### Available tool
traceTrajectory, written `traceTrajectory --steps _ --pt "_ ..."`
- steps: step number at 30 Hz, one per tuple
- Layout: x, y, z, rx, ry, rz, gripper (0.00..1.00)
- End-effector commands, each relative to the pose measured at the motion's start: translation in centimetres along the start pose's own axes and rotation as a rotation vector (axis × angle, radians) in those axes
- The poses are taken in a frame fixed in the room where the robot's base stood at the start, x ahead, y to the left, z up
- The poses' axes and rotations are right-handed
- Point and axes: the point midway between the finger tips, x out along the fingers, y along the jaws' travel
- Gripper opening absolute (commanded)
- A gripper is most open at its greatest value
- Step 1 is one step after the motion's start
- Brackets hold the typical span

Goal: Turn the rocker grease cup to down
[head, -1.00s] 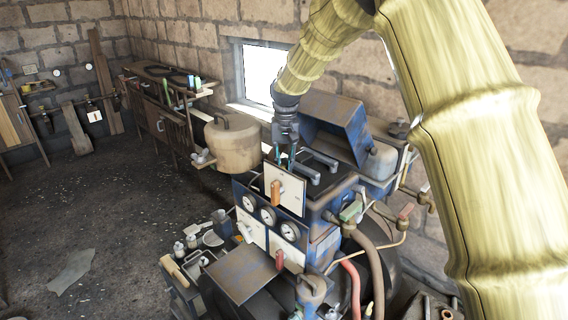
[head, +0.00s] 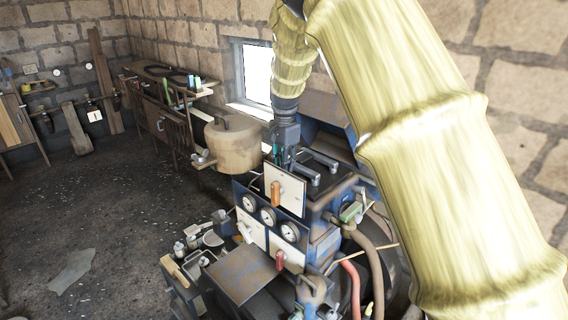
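My gripper (head: 282,158) points down over the blue engine box, just behind a white panel (head: 288,190) with an upright orange handle (head: 275,193). Its fingers are small and dark with teal parts, and I cannot tell how far apart they are or whether they touch anything. Two grey rocker-like bars (head: 321,161) lie on top of the engine, just right of the gripper. I cannot pick out the rocker grease cup for certain; it may be hidden by the gripper or the panel.
An open blue cover (head: 325,138) stands behind the bars, partly hidden by my arm. A rusty round tank (head: 233,146) is close on the left. Three gauges (head: 268,215), a red handle (head: 280,260) and hoses (head: 352,285) are in front. The floor at left is mostly clear.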

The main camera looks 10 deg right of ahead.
Motion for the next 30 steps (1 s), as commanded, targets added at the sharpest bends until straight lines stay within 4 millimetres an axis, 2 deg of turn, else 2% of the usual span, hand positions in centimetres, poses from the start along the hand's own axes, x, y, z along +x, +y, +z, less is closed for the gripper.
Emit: traceTrajectory --steps 10,26,27,30 --pt "0.01 0.06 0.02 0.141 0.003 0.002 0.0" --pt "-0.16 -0.05 -0.02 0.165 0.004 -0.002 0.0" --pt "-0.17 -0.05 -0.03 0.165 0.004 -0.002 0.22" --pt "-0.18 -0.06 -0.03 0.165 0.005 -0.002 0.4"
